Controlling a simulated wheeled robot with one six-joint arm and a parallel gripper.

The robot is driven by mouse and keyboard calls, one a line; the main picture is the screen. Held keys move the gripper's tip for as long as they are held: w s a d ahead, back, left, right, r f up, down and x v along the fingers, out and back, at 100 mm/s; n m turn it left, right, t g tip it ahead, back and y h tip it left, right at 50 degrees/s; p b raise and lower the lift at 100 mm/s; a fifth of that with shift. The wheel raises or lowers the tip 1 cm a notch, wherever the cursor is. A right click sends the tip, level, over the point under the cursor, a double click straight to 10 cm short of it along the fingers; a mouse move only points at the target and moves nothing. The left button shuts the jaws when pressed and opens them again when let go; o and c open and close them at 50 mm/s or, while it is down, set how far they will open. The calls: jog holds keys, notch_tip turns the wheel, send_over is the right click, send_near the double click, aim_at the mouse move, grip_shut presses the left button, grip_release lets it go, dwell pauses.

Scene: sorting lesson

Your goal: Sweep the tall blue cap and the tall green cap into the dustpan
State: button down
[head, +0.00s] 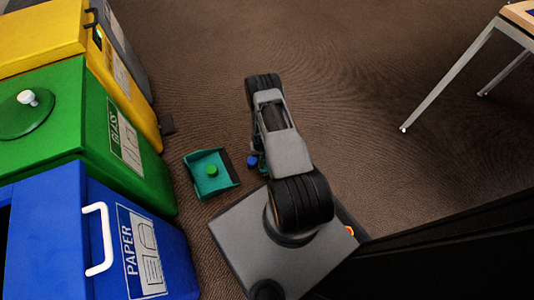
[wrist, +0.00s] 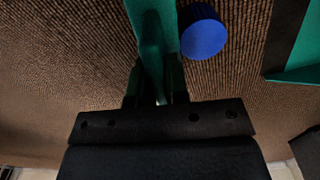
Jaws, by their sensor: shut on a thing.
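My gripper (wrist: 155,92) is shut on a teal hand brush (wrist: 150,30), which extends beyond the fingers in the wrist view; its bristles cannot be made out. The blue cap (wrist: 203,35) is on the carpet just right of the brush, very close to it; I cannot tell if they touch. In the head view the blue cap (head: 252,161) shows beside my arm, which hides most of my gripper and brush. The teal dustpan (head: 196,160) lies left of the blue cap, and the green cap (head: 212,170) is in it. The dustpan's edge (wrist: 300,72) also shows in the wrist view.
Blue (head: 170,225), green (head: 75,150) and yellow (head: 50,40) bins line the left side, close to the dustpan. A table leg (head: 445,80) stands at upper right. Brown carpet between the bins and the table is mostly clear. A dark surface (head: 450,260) fills the lower right.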

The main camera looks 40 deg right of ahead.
jog(key=a, duration=0.2)
jog(key=w+a, duration=0.2)
jog(key=a, duration=0.1)
jog(key=shift+w+a, duration=0.2)
jog(key=shift+a, duration=0.15)
jog(key=shift+w+a, duration=0.2)
jog(key=shift+w, duration=0.05)
jog(key=shift+w+d+n, duration=0.15)
jog(key=shift+w+n, duration=0.15)
jog(key=shift+n, duration=0.8)
jog(key=shift+w+n, duration=0.2)
jog(key=shift+n, duration=0.2)
jog(key=a, duration=0.5)
jog(key=w+a+b, duration=0.1)
jog(key=a, duration=0.4)
jog(key=w+a+b, duration=0.1)
jog(key=a, duration=0.4)
jog(key=shift+r, duration=0.2)
notch_tip(320, 180, up, 7)
jog(key=d+p, duration=0.1)
jog(key=p, duration=0.3)
jog(key=shift+d+f, duration=0.2)
jog(key=shift+s, duration=0.1)
